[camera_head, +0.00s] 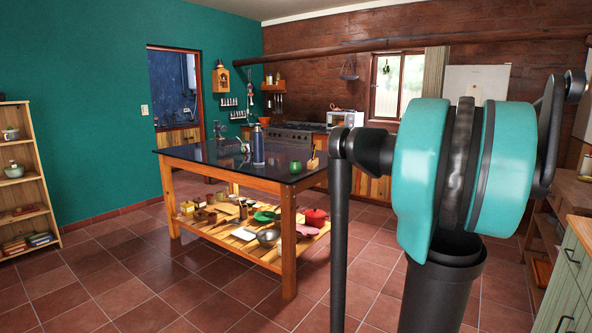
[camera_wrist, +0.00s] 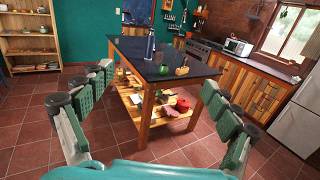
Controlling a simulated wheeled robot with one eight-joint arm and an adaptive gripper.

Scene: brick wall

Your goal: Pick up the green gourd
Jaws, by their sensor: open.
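A small round green object that looks like the green gourd (camera_head: 296,167) stands on the dark top of the island table (camera_head: 215,160), near its right front corner. It also shows in the wrist view (camera_wrist: 163,70), small and beyond my fingers. My gripper (camera_wrist: 157,82) is open and empty, its two padded fingers spread wide at left and right. The gripper is well short of the table, and nothing is between the fingers but the distant view. In the head view my teal arm fills the right side and the fingers cannot be made out.
A blue bottle (camera_head: 258,146) stands left of the green object, and a small wooden holder (camera_head: 313,161) stands close on its right. The lower shelf carries a red pot (camera_head: 315,217), bowls and other items. Tiled floor is clear before the table. Cabinets (camera_head: 568,285) stand at right.

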